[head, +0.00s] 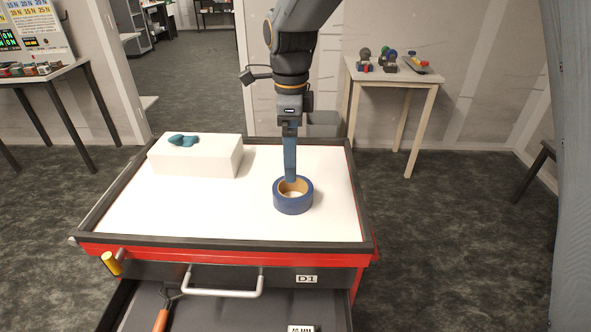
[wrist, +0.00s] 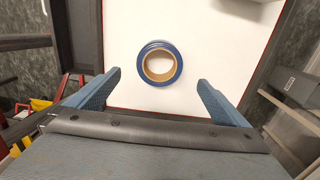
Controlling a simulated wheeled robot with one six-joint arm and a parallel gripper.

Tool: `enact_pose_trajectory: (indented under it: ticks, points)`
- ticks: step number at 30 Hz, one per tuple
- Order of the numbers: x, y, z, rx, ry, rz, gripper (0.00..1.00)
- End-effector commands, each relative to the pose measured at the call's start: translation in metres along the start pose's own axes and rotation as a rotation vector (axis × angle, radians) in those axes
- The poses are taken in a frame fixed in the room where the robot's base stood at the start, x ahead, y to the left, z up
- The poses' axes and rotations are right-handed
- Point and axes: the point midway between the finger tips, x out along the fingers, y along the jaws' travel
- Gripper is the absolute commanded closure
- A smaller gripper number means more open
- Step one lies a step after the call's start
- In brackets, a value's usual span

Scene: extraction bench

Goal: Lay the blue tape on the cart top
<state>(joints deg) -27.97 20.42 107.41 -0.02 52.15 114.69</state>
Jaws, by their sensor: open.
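The blue tape (head: 293,205) is a roll with a tan core. It lies flat on the white cart top (head: 220,212), right of the middle. In the wrist view the roll (wrist: 176,72) shows whole, with its hole facing the camera. My gripper (head: 291,180) points down over the roll, and its tip overlaps the roll's far side in the head view. In the wrist view my gripper (wrist: 159,77) is open, with its fingers wide apart and nothing between them. The roll appears beyond the fingertips, apart from both fingers. The exact height gap is hard to tell.
A white block (head: 195,160) with a small blue object (head: 183,140) on it stands at the cart's back left. A dark raised rim (head: 210,240) edges the cart top. The drawer (head: 230,307) below is open, with an orange-handled tool (head: 160,320). The front left top is clear.

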Motion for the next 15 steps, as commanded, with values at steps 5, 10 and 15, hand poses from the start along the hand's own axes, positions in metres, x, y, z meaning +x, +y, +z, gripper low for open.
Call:
enact_pose_trajectory:
  ticks: [5,10,15]
  points:
    - [-0.01,0.0,0.0,0.0,0.0,0.0,0.01]
    - [-0.011,0.001,-0.003,-0.01,0.0,0.0,0.01]
    - [-0.002,0.008,-0.035,-0.154,-0.004,-0.011,0.01]
